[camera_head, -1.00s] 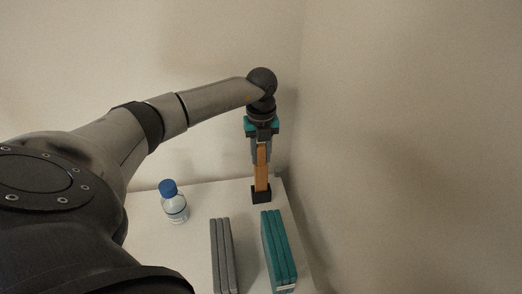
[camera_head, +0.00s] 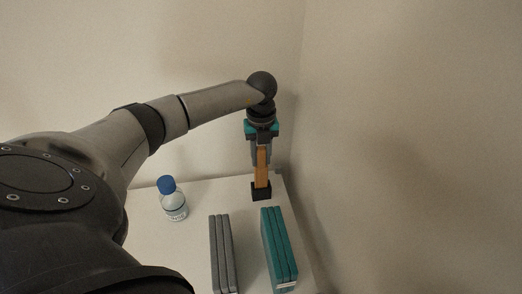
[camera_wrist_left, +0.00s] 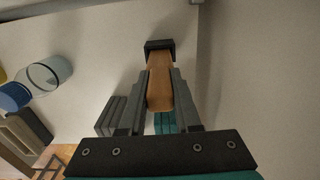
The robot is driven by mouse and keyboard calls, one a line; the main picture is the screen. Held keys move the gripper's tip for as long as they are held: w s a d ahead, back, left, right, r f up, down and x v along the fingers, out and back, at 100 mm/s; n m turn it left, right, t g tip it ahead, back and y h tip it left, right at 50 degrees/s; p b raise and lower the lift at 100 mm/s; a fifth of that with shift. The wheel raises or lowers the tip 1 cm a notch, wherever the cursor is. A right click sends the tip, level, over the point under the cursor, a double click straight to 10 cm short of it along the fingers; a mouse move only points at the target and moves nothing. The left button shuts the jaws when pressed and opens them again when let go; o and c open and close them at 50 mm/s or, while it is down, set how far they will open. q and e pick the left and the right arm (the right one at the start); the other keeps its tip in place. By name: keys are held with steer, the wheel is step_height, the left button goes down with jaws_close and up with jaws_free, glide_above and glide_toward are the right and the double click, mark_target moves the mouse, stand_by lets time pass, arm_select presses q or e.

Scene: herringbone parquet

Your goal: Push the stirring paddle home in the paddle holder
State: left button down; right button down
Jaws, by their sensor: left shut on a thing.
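The stirring paddle (camera_head: 262,172) is an orange-brown wooden bar standing upright near the far right of the white table. Its lower end is in the black paddle holder (camera_head: 261,191); how deep it sits inside is hidden. My left gripper (camera_head: 261,156) comes down from above and is shut on the paddle's upper part. In the left wrist view the paddle (camera_wrist_left: 159,88) lies between the two grey fingers, and the holder (camera_wrist_left: 159,45) shows at its far end. My right gripper is not in view.
A clear bottle with a blue cap (camera_head: 174,206) stands left on the table (camera_head: 195,192). A grey stack of upright slabs (camera_head: 222,255) and a teal one (camera_head: 279,250) stand at the front. A wall (camera_head: 400,150) rises close on the right.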

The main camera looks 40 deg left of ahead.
arm_select(q)
steer(key=shift+f, duration=0.2)
steer(key=c, duration=0.5)
jaws_free()
step_height(320, 180, up, 15)
steer(key=shift+s+r, duration=0.1)
steer(key=shift+r, duration=0.05)
stand_by(0.4)
